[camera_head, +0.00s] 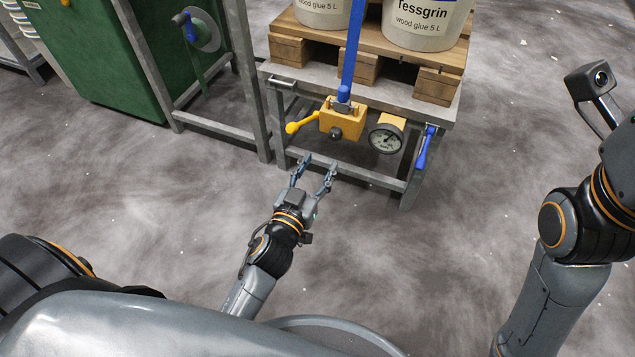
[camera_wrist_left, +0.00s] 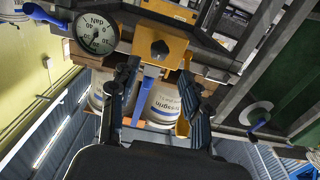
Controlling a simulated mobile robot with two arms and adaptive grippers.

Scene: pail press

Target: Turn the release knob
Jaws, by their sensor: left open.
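The release knob (camera_head: 336,133) is a small dark knob on the front of a yellow valve block (camera_head: 352,122). It also shows in the left wrist view as a dark faceted knob (camera_wrist_left: 160,48) on the yellow block (camera_wrist_left: 172,38). My left gripper (camera_head: 319,164) is open and empty, a little below and in front of the block. In the left wrist view its two fingers (camera_wrist_left: 160,75) stand apart, with the knob beyond them and between their lines. They appear clear of it. My right arm shows at the right, but its gripper is not in view.
A yellow lever (camera_head: 302,122) sticks out left of the block, and a long blue lever (camera_head: 350,50) rises above it. A gauge (camera_head: 386,139) and blue handle (camera_head: 425,148) sit to the right. White pails (camera_head: 424,22) stand on a pallet above. Open floor lies in front.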

